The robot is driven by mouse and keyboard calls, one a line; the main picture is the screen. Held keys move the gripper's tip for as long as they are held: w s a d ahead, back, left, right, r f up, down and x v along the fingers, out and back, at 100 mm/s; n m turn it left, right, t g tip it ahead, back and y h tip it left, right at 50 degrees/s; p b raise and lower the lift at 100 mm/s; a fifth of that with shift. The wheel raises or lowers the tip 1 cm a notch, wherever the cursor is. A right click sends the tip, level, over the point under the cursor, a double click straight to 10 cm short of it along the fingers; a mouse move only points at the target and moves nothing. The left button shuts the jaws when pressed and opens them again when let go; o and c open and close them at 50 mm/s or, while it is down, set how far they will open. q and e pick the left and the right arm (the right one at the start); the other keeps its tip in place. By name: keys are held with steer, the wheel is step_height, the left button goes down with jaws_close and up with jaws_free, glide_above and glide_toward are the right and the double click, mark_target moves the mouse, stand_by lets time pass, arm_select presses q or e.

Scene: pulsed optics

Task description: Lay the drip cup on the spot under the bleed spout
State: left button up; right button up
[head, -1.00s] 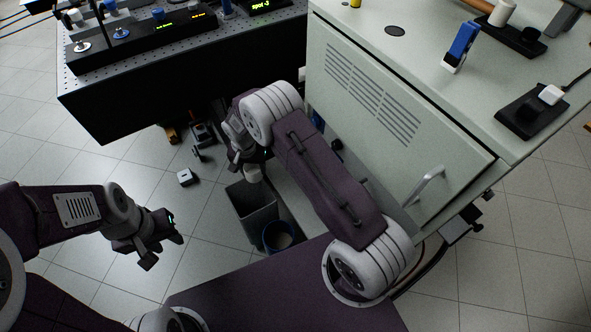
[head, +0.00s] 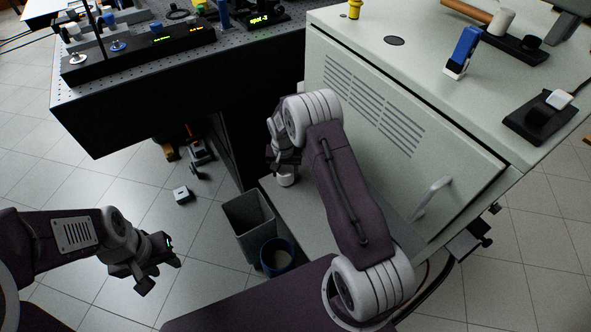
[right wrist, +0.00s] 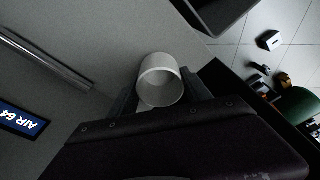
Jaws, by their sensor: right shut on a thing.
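The drip cup is a small white cup (head: 286,180), also in the right wrist view (right wrist: 158,72), where I look into its round mouth. My right gripper (head: 283,166) is shut on it, with a finger on either side of the cup in the right wrist view (right wrist: 160,92). In the head view the cup hangs over the pale ledge (head: 312,222) at the cabinet's foot; I cannot tell whether it touches. I cannot make out the bleed spout or the marked spot. My left gripper (head: 162,272) is open and empty over the floor.
The pale green cabinet (head: 400,130) with a vented door rises beside my right arm. A grey bin (head: 249,226) and a blue-rimmed bucket (head: 277,256) stand left of the ledge. A black optics bench (head: 180,105) is behind.

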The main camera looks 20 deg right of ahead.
steer(key=d, duration=0.1)
steer(key=d+b, duration=0.1)
steer(key=d, duration=0.1)
steer(key=d+f, duration=0.1)
steer(key=shift+w+d, duration=0.2)
steer(key=shift+w, duration=0.05)
steer(key=shift+f+b, duration=0.3)
steer(key=shift+b, duration=0.05)
steer(key=shift+a+r, duration=0.1)
steer(key=o, duration=1.4)
steer(key=shift+f, duration=0.2)
steer(key=shift+c, duration=0.2)
